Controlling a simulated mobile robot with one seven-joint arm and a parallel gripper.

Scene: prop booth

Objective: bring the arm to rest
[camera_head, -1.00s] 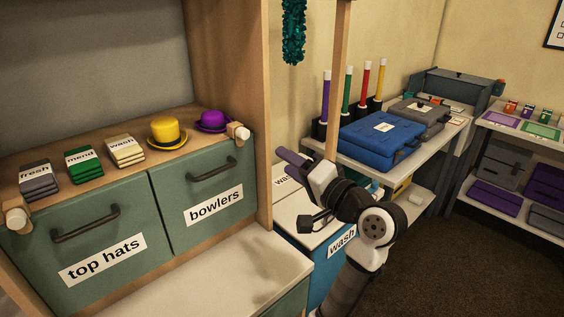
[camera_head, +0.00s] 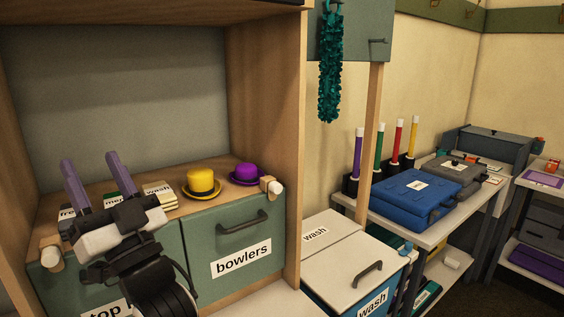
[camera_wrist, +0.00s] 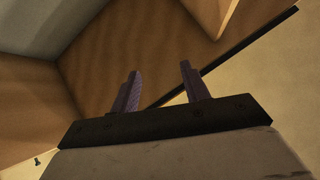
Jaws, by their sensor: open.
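My gripper (camera_head: 90,182) is open and empty, raised in front of the left part of the cabinet shelf in the head view. Its two purple fingers point up and stand apart. In the wrist view, my gripper (camera_wrist: 158,88) shows nothing between its fingers, with wooden cabinet panels (camera_wrist: 130,45) beyond. My arm covers much of the top hats drawer (camera_head: 60,285) and part of the label cards on the shelf.
A yellow hat (camera_head: 201,184) and a purple hat (camera_head: 247,174) stand on the shelf above the bowlers drawer (camera_head: 232,245). The cabinet's side panel (camera_head: 270,110) rises at right. A wash bin (camera_head: 340,250) and a table with a blue case (camera_head: 415,193) lie further right.

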